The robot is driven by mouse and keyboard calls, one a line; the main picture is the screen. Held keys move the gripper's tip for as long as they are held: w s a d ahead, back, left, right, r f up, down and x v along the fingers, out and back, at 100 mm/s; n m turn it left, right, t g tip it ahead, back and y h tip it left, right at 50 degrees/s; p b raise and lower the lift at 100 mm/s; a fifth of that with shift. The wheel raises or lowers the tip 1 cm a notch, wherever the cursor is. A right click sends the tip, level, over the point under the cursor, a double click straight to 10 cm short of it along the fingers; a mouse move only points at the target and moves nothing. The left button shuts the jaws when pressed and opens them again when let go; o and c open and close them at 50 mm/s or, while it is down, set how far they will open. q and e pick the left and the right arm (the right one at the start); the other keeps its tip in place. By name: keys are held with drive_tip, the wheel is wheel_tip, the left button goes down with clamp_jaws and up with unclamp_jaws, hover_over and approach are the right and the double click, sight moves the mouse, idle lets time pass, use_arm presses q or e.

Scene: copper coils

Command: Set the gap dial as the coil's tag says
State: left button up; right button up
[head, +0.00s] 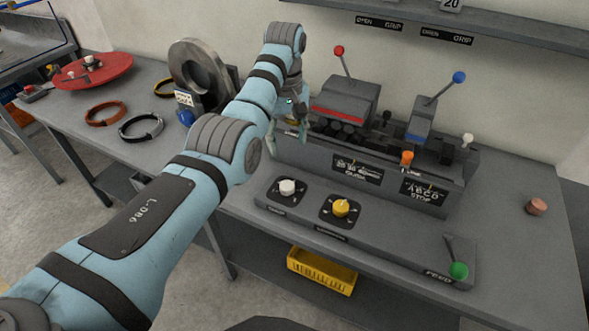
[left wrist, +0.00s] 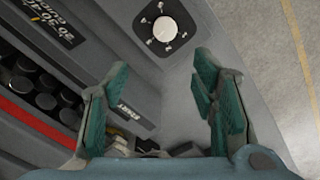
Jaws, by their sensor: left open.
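A white round dial (head: 287,187) sits on a black square plate on the low front ledge of the machine (head: 392,230). It also shows near the top middle of the left wrist view (left wrist: 165,29), with small marks around it that are too small to read. A yellow dial (head: 341,208) is to its right; I cannot read which is the gap dial. My left gripper (head: 289,127) is open and empty by the machine's left end, above and behind the white dial. In the left wrist view its teal fingers (left wrist: 160,100) are apart, with the dial beyond them. No coil tag is readable.
Red (head: 339,51), blue (head: 459,77) and green (head: 459,270) knobbed levers stand on the machine. A large grey ring (head: 203,72), an orange coil (head: 105,113) and a black coil (head: 141,127) are on the left bench. A yellow bin (head: 322,270) is below. A copper piece (head: 537,206) lies right.

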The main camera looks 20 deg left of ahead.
use_arm(q)
hover_over(287, 184)
drive_tip(key=s, duration=0.1)
wheel_tip(287, 184, down, 7)
drive_tip(key=shift+r+b, duration=0.15)
drive_tip(key=shift+b, duration=0.15)
drive_tip(key=f, duration=0.2)
drive_tip(key=f+b, duration=0.1)
drive_tip(key=f, duration=0.1)
drive_tip(key=w+f, duration=0.1)
drive_tip(key=f, duration=0.1)
drive_tip(key=shift+f, duration=0.2)
drive_tip(key=shift+w+f+b, duration=0.1)
drive_tip(key=shift+f+b, duration=0.2)
drive_tip(key=shift+f, duration=0.1)
drive_tip(key=shift+s+r, duration=0.2)
drive_tip(key=shift+s, duration=0.05)
drive_tip(key=c, duration=1.2)
drive_tip(key=shift+o, duration=0.2)
use_arm(e)
drive_tip(key=shift+s+f, duration=0.95)
drive_tip(key=shift+f, duration=0.15)
